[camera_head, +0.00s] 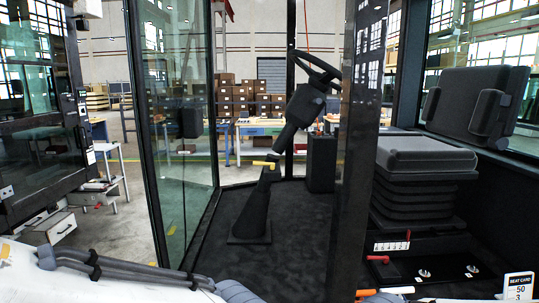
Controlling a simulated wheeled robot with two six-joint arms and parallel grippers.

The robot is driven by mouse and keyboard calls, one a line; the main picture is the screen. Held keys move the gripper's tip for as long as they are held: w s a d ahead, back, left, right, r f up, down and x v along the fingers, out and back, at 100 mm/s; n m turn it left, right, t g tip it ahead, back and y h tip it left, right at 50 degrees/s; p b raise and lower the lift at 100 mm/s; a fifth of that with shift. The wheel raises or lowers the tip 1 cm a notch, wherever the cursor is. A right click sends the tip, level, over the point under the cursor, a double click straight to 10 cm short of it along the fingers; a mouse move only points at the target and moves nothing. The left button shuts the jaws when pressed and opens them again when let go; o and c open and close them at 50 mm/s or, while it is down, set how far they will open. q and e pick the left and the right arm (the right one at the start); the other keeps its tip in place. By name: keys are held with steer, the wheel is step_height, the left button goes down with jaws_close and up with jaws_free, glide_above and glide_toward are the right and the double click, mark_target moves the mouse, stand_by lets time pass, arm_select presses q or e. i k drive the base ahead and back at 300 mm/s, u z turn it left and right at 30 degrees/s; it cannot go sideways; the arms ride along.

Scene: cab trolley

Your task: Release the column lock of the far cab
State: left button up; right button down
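A black steering column (270,185) rises from the dark cab floor and leans right, with a steering wheel (314,68) on top. A short yellow lever (264,164) sticks out to the left of the column at mid-height; it looks about level. I take it for the column lock, but cannot tell its locked or released state. I cannot tell whether this cab is the far one. Neither gripper can be made out; only white and grey parts, probably mine, show along the bottom edge.
A dark cab pillar (357,150) stands right of the column. A black seat (425,165) with a red lever (378,259) below is at right. A glass panel (175,130) stands at left. A seat card (518,287) is at bottom right. Floor around the column's base is clear.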

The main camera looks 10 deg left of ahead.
mark_target(271, 164)
steer(key=u, duration=0.35)
steer(key=i, duration=1.15)
steer(key=u, duration=0.45)
